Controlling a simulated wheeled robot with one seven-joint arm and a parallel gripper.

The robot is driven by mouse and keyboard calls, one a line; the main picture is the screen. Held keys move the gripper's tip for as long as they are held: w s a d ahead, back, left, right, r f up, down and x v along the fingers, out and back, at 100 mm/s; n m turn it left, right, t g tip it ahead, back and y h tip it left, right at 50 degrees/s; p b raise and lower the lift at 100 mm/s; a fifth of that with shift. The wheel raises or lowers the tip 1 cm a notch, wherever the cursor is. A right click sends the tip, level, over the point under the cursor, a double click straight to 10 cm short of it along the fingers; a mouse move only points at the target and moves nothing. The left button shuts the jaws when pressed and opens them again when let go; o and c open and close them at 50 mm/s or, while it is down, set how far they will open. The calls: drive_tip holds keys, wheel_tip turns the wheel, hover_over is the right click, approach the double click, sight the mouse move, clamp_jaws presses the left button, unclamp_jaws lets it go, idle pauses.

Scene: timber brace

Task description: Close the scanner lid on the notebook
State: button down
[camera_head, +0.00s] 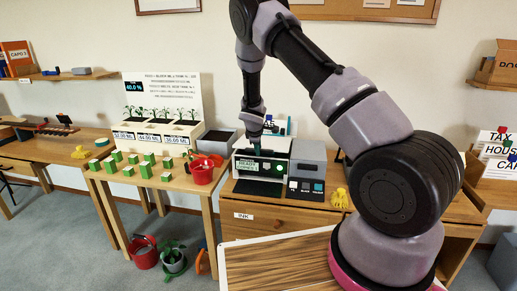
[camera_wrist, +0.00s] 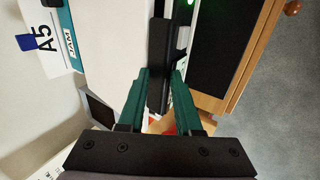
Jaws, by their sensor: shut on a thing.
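The scanner (camera_head: 262,166) is a pale box with a green lit display on its front, on the wooden desk beneath my arm. I cannot make out the notebook; the gripper and lid hide much of the scanner's inside.
A grey box (camera_head: 307,167) with buttons stands against the scanner's right side. A yellow figure (camera_head: 339,198) is on the desk farther right. A red pot (camera_head: 201,172) and several green blocks are on the left table. A drawer labelled INK (camera_head: 243,216) is below.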

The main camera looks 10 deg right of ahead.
drive_tip(key=c, duration=0.9)
unclamp_jaws()
drive_tip(key=shift+s+a+f, duration=0.1)
drive_tip(key=shift+s+f, duration=0.15)
drive_tip(key=shift+f, duration=0.25)
drive_tip(key=shift+s+f, duration=0.25)
drive_tip(key=shift+f, duration=0.2)
drive_tip(key=v, duration=0.7)
drive_tip(key=w+v, duration=0.1)
drive_tip(key=v, duration=0.3)
drive_tip(key=shift+r, duration=0.65)
